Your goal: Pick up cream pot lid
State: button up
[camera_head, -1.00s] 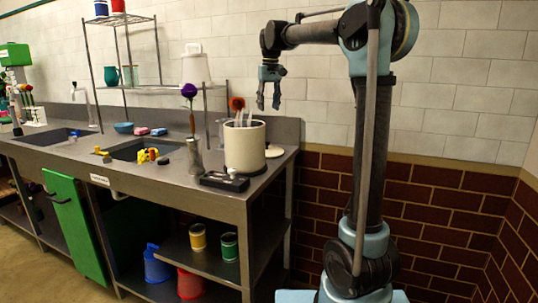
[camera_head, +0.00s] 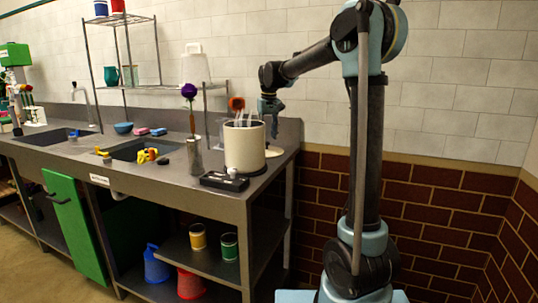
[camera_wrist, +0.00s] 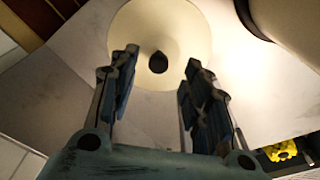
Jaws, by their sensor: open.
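The cream pot lid (camera_head: 274,152) lies flat on the right end of the counter, partly behind the cream pot (camera_head: 244,146). In the wrist view the lid (camera_wrist: 195,35) is a round cream disc with a dark knob (camera_wrist: 158,62) at its middle. My gripper (camera_head: 272,132) is over the lid, beside the pot's right rim. In the wrist view my gripper (camera_wrist: 160,78) is open and empty, with the knob showing between its two fingers. The gap between fingertips and knob cannot be judged exactly.
The pot holds several utensils and stands close to my gripper; its wall (camera_wrist: 285,25) fills the wrist view's upper right. A black tray (camera_head: 224,181) lies in front of it. A metal vase (camera_head: 194,157) with a purple flower stands to the left. The wall is behind.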

aim_at(267, 142)
jog(key=shift+w+a+f, duration=0.1)
jog(key=shift+w+f, duration=0.05)
jog(key=shift+f, duration=0.8)
jog(key=shift+w+f, duration=0.1)
jog(key=shift+f, duration=0.8)
jog(key=shift+c, duration=0.6)
grip_shut()
